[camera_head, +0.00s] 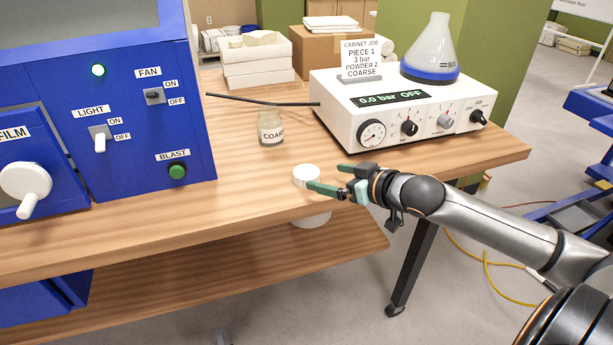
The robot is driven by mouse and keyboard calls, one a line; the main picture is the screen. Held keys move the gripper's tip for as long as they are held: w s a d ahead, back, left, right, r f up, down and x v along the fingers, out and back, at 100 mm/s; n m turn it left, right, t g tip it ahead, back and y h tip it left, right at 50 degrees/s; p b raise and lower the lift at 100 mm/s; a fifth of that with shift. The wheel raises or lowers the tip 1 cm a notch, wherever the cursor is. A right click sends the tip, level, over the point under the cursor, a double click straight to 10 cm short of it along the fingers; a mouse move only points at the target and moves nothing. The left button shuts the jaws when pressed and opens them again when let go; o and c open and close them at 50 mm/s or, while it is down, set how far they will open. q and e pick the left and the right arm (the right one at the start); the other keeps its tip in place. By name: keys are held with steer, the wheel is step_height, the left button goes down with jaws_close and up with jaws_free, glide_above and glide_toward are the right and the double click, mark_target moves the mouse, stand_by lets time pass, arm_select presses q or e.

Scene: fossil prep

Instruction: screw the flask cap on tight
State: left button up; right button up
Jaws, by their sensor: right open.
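A conical, translucent flask (435,45) with a blue band around its base stands upright on top of the white control unit. I cannot tell whether its narrow top carries a cap. A round white cap-like piece (306,174) lies near the front edge of the bench. My right gripper (326,178) is open and reaches in from the right. One green finger points at the near side of the white piece, and the other finger is to its right. I see nothing between the fingers and cannot tell whether they touch the piece. My left gripper is not in view.
The bench (240,185) has free wood around the white piece. A glass jar (270,128) with a label stands behind it. The white control unit (420,115) reads 0.0 bar OFF and carries a card (360,59). A blue cabinet (130,115) stands at left.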

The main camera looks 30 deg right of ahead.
mark_target(309, 173)
steer(key=shift+x, duration=1)
steer(key=shift+x, duration=2.5)
steer(key=shift+a+f, duration=0.1)
steer(key=shift+a, duration=0.05)
steer(key=shift+s, duration=0.1)
steer(key=c, duration=1.2)
